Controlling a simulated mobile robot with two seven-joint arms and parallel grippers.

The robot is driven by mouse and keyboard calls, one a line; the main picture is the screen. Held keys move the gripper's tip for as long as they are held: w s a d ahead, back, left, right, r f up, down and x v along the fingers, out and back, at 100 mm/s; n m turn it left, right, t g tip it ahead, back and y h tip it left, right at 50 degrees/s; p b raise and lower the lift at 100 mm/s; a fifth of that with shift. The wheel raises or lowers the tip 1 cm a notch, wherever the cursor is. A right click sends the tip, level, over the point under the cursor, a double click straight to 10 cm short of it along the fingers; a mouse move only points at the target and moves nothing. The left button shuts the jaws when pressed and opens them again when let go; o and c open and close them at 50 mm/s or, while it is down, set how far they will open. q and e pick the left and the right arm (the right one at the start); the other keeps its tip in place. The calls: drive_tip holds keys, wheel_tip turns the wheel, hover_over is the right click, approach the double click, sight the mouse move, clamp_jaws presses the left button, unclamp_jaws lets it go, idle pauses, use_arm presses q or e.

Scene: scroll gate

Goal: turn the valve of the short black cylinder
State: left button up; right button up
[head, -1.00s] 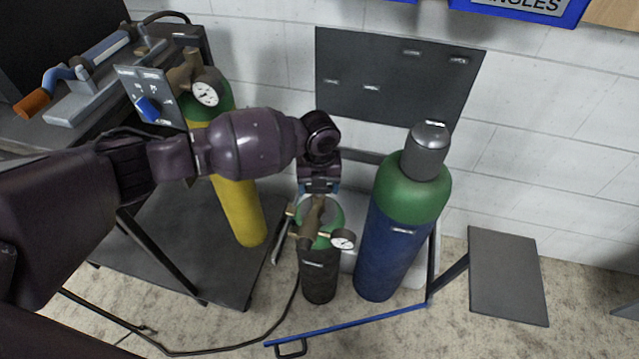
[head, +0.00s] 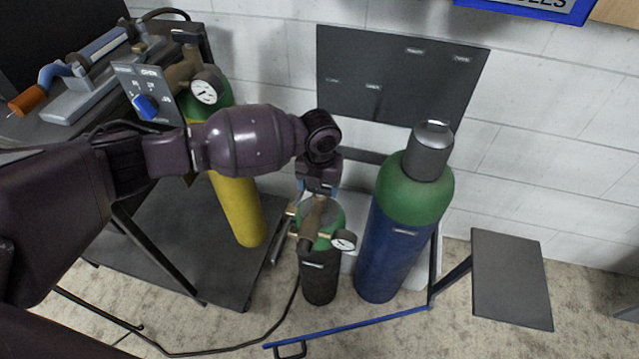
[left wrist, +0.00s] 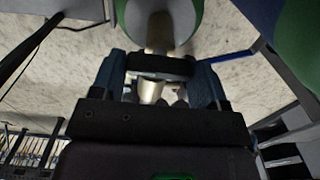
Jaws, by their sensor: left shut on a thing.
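The short black cylinder (head: 319,276) stands upright in the middle of the head view. It has a green shoulder, a brass valve body (head: 316,222) and a small round gauge (head: 343,240). My left gripper (head: 318,190) is at the valve, on the wall side of the brass body; its fingertips are partly hidden in the head view. In the left wrist view, the two blue-grey fingers (left wrist: 159,80) sit on either side of a dark valve knob (left wrist: 160,65), shut on it, with the brass stem (left wrist: 158,33) beyond. My right gripper is not in view.
A tall blue cylinder (head: 390,250) with a green shoulder stands close to the right. A yellow cylinder (head: 238,210) with a gauge stands to the left, under my arm. A blue bar (head: 350,325) runs low in front.

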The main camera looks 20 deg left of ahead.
use_arm(q)
drive_tip(key=o, duration=0.9)
drive_tip(key=shift+o, duration=0.2)
drive_tip(key=shift+r, duration=0.2)
wheel_tip(320, 180, up, 10)
drive_tip(key=p, duration=0.2)
drive_tip(key=shift+r, duration=0.2)
drive_tip(key=shift+n, duration=0.3)
